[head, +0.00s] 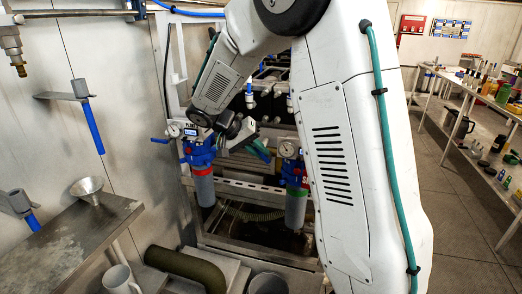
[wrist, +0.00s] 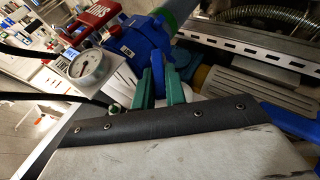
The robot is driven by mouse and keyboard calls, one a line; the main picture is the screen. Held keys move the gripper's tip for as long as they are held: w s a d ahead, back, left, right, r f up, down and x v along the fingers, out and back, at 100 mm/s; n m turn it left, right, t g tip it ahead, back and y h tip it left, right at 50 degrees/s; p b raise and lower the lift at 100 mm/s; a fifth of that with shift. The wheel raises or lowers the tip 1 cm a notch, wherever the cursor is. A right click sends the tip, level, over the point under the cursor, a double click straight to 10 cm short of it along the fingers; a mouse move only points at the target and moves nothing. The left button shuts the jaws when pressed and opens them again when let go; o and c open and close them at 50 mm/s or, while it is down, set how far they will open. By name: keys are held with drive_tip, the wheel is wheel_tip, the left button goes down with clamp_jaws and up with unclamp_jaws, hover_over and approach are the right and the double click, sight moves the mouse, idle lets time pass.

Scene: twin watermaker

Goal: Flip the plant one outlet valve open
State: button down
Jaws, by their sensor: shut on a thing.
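My gripper (head: 262,151) reaches between two blue-headed filter housings in the head view. Its green fingers also show in the wrist view (wrist: 161,88). They are closed on a narrow blue piece that looks like a valve handle, mostly hidden between them. The right housing (head: 297,174) has a blue head, a green-ended bowl and a red label. In the wrist view a blue housing head (wrist: 140,42) lies just beyond the fingertips. The left housing (head: 202,160) has a red ring and a grey bowl. I cannot tell which valve is the plant one outlet.
A pressure gauge (wrist: 87,66) sits beside the housing head, close to my fingers. A slotted metal rail (wrist: 255,42) runs nearby. A metal shelf (head: 75,240) with a funnel (head: 88,188) stands at left. Open floor (head: 450,235) lies at right, before a loaded bench.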

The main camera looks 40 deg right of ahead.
drive_tip(key=shift+w+a+f+g+h, duration=0.1)
drive_tip(key=shift+w+g+h, duration=0.05)
drive_tip(key=shift+g+h, duration=0.15)
idle(0.4)
drive_tip(key=c, duration=1.7)
unclamp_jaws()
drive_tip(key=shift+v, duration=3.9)
drive_tip(key=shift+o, duration=0.3)
drive_tip(key=shift+a+f, duration=0.1)
